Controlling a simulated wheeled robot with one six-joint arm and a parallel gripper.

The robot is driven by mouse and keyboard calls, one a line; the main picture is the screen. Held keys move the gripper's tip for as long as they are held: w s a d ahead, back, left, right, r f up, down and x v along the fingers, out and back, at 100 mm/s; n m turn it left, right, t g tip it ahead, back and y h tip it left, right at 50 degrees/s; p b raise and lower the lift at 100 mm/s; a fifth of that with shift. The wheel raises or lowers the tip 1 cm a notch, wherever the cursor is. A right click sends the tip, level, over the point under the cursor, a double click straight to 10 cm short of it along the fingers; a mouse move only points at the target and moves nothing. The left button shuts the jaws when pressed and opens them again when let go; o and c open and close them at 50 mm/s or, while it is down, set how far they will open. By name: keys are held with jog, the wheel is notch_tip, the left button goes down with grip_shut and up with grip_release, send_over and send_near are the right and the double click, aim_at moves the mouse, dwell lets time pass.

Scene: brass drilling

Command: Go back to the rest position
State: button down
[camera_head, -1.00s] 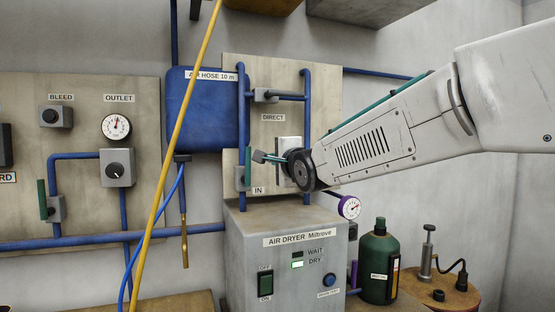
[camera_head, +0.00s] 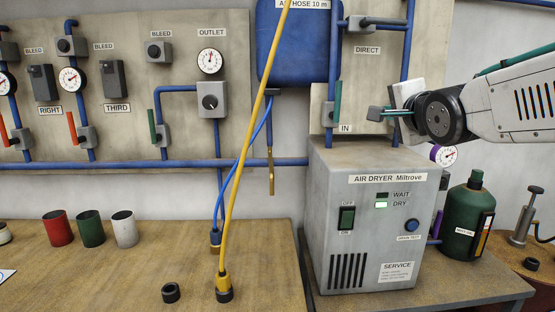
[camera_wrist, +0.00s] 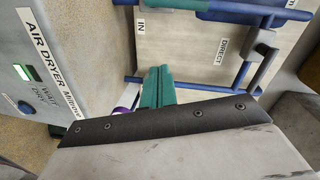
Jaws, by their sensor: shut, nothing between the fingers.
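My gripper (camera_head: 377,113) reaches in from the right, in front of the panel above the air dryer (camera_head: 325,240). Its thin green fingers are together and hold nothing. In the wrist view the shut green fingers (camera_wrist: 157,86) point toward the panel with the IN and DIRECT labels. In the head view the fingertips are to the right of the IN valve (camera_head: 333,116), whose green handle stands upright, with a visible gap between them in the picture.
A green bottle (camera_head: 464,220) and a hand pump (camera_head: 525,217) stand right of the dryer, below my arm. A yellow hose (camera_head: 244,160) crosses to the left bench (camera_head: 70,280), which holds red, green and white cups. Blue pipes and valves line the wall.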

jog(key=s+d+f+n+g+h, duration=0.1)
jog(key=s+d+f+n+g, duration=0.1)
jog(key=s+f+n+g, duration=1)
jog(key=s+a+f+n+g, duration=0.1)
jog(key=s+f, duration=0.4)
jog(key=s, duration=0.4)
jog(key=s+a+f+n+g+y, duration=0.1)
jog(key=s+f, duration=0.4)
jog(key=s, duration=0.5)
jog(key=shift+s+a+f+n+g, duration=0.2)
jog(key=shift+a+f+n+g, duration=0.2)
jog(key=shift+g, duration=0.2)
